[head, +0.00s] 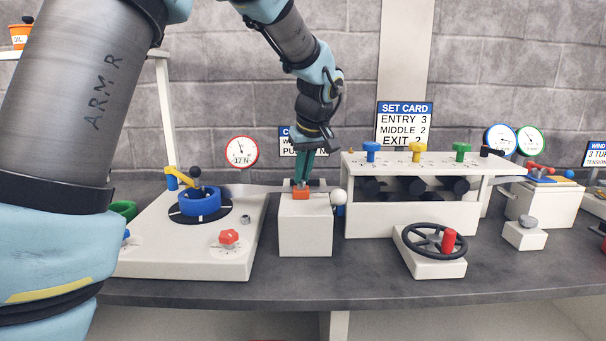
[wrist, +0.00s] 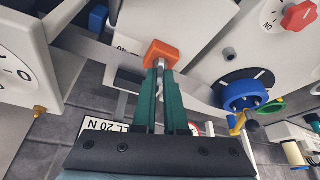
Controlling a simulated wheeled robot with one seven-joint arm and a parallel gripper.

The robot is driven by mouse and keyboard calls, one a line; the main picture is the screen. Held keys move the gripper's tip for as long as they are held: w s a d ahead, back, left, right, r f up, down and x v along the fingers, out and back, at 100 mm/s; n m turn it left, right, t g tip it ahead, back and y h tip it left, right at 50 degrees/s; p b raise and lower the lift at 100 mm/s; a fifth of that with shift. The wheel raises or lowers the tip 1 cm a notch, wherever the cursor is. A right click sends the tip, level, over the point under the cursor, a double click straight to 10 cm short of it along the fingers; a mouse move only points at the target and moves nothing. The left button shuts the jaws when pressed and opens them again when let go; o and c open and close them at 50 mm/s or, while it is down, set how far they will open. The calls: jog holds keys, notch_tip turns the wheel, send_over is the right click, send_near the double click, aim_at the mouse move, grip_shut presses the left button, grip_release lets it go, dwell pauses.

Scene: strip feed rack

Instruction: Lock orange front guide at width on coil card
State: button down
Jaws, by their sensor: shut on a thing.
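The orange front guide (head: 301,194) sits on top of a white block (head: 305,228), beside the metal strip (head: 250,188). My gripper (head: 303,180) points down at it from above. In the wrist view the green fingertips (wrist: 164,70) meet the near edge of the orange guide (wrist: 162,49), with a small grey part just between them. The jaws are shut on the guide; the exact contact is partly hidden. The coil card (head: 288,139) hangs behind my gripper, which covers most of its text.
A white ball knob (head: 338,197) stands right of the block. Left is a blue coil (head: 199,202) on a white base with a red knob (head: 229,238). Right are a roller unit (head: 400,218) with coloured knobs and a black handwheel (head: 432,238). The front bench strip is clear.

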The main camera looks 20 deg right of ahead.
jog(key=m, duration=0.1)
jog(key=m+h, duration=0.1)
jog(key=m+p, duration=0.1)
jog(key=m, duration=0.1)
jog(key=shift+w+a+r+h, duration=0.1)
jog(key=shift+a+h, duration=0.2)
jog(key=shift+h, duration=0.1)
jog(key=m+p, duration=0.2)
jog(key=m+g+h+p, duration=0.1)
jog(key=m, duration=0.2)
jog(key=shift+w+a+r+m+g+p, duration=0.1)
jog(key=shift+w+a+m+g+p, duration=0.1)
jog(key=shift+m+g+p, duration=0.15)
jog(key=m+g+p, duration=0.1)
jog(key=m+p, duration=0.1)
jog(key=m, duration=0.1)
jog(key=m+g+h+p, duration=0.1)
jog(key=m+p, duration=0.1)
jog(key=m, duration=0.1)
jog(key=shift+w+m+h, duration=0.2)
jog(key=shift+m+h, duration=0.05)
jog(key=shift+h, duration=0.05)
jog(key=m+g+p, duration=0.1)
jog(key=m, duration=0.1)
jog(key=m+g+p, duration=0.1)
jog(key=m+p, duration=0.1)
jog(key=shift+w+f+m, duration=0.15)
jog(key=shift+f+m, duration=0.05)
jog(key=shift+m, duration=0.1)
